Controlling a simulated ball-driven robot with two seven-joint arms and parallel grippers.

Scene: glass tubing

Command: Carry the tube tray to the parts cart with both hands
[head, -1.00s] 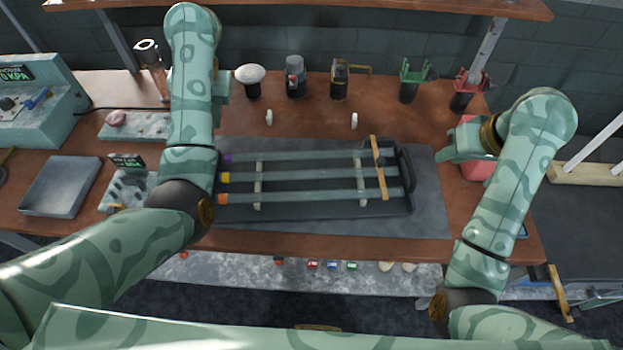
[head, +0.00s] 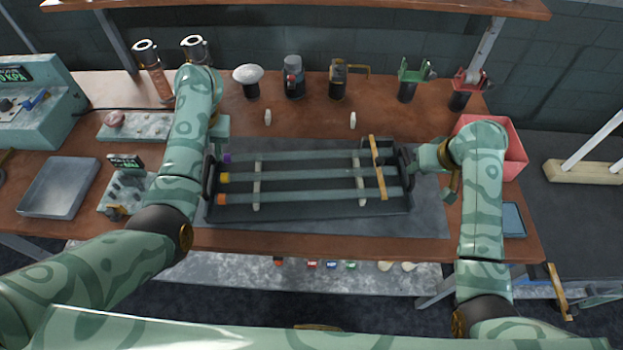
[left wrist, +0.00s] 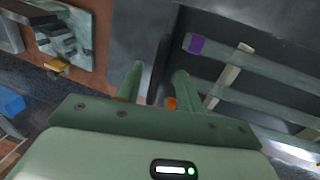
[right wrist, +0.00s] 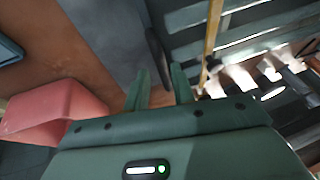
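The dark tube tray (head: 310,211) lies on a grey mat on the bench. It holds three glass tubes with purple, yellow and orange ends, across pale supports and a wooden bar. It has a black handle at each end. My left gripper (left wrist: 157,80) is open near the left handle (head: 208,172); its contact with the handle is unclear. My right gripper (right wrist: 160,85) is open, with the right handle (right wrist: 156,48) in front of and between its fingertips. A dark-topped surface (head: 575,220) at the right, perhaps the parts cart, carries a wooden block with white rods.
A red bin (head: 512,150) stands just beyond my right gripper. A grey shallow tray (head: 60,187) and a small device (head: 125,190) are to the left. Several holders and tools line the bench's back. The mat in front of the tray is clear.

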